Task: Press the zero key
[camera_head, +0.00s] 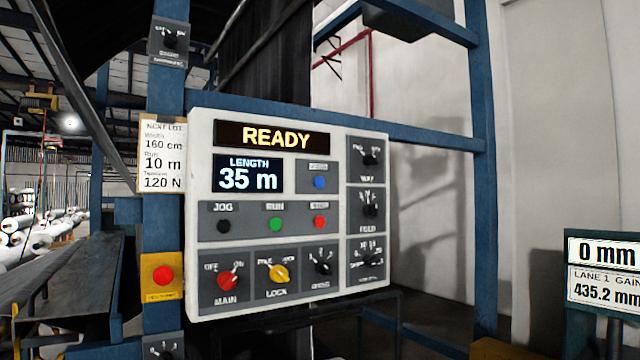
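A white control panel (192,250) fills the middle of the head view, mounted on a blue frame. A blue round button (320,182) sits right of the length display (248,175), which reads 35 m. The small label above the blue button is blurred, so I cannot tell whether it is the zero key. Below are a black JOG button (223,226), a green button (276,224) labelled RUN and a red button (320,222) with a blurred label. The top display (272,136) reads READY. My gripper is not in view.
Rotary knobs line the panel's bottom and right side, including the red MAIN knob (228,281) and yellow LOCK knob (279,273). A red button on a yellow box (162,275) is at left. A sign (602,272) reading 0 mm stands at right.

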